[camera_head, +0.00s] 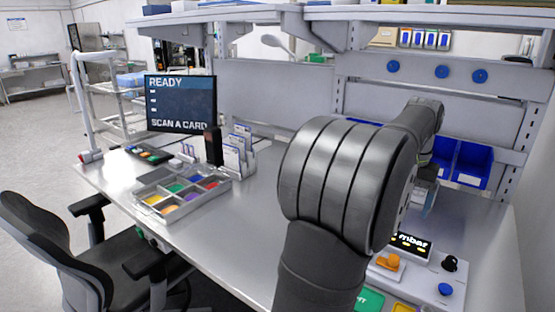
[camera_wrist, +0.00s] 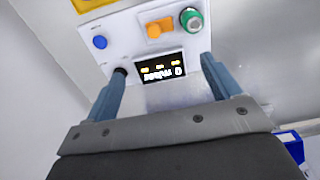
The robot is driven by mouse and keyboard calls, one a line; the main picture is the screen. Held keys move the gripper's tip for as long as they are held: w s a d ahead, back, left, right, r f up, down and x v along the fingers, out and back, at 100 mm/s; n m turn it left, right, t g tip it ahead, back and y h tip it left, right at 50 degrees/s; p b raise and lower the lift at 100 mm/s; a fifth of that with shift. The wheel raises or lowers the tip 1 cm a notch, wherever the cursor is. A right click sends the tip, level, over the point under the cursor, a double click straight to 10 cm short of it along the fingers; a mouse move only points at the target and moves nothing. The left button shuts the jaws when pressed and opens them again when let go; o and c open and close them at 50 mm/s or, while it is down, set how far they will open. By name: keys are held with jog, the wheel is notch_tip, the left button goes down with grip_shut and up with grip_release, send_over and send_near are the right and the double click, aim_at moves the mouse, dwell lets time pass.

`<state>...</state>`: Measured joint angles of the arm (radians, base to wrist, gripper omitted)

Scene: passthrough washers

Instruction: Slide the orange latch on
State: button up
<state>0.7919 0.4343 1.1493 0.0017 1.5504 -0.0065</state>
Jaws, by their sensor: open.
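The orange latch (camera_head: 393,261) sits on a white plate on a light grey control box (camera_head: 425,280), left of a black knob and just in front of a small dark display (camera_head: 411,243). In the wrist view the orange latch (camera_wrist: 158,29) is near the top, beyond the display (camera_wrist: 162,69), which reads 0 mbar. My gripper (camera_wrist: 163,66) is open and empty, its two blue-grey fingers spread on either side of the display, apart from the latch. In the head view my gripper (camera_head: 426,190) is partly hidden behind my arm.
A green-ringed knob (camera_wrist: 190,20) is beside the latch, and a blue button (camera_wrist: 100,42) is on its other side. A black knob (camera_head: 450,262) stands at the box's back right. Blue bins (camera_head: 470,163) are behind. A tray of coloured parts (camera_head: 180,200) lies at left.

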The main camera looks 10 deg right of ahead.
aim_at(394, 257)
jog(key=c, duration=0.7)
jog(key=shift+o, duration=0.2)
jog(key=f+n, duration=0.3)
jog(key=f, duration=0.2)
jog(key=f+n, duration=0.3)
jog(key=f, duration=0.3)
jog(key=d+f+n, duration=0.1)
jog(key=f+n, duration=0.2)
jog(key=f, duration=0.3)
jog(key=shift+s, duration=0.35)
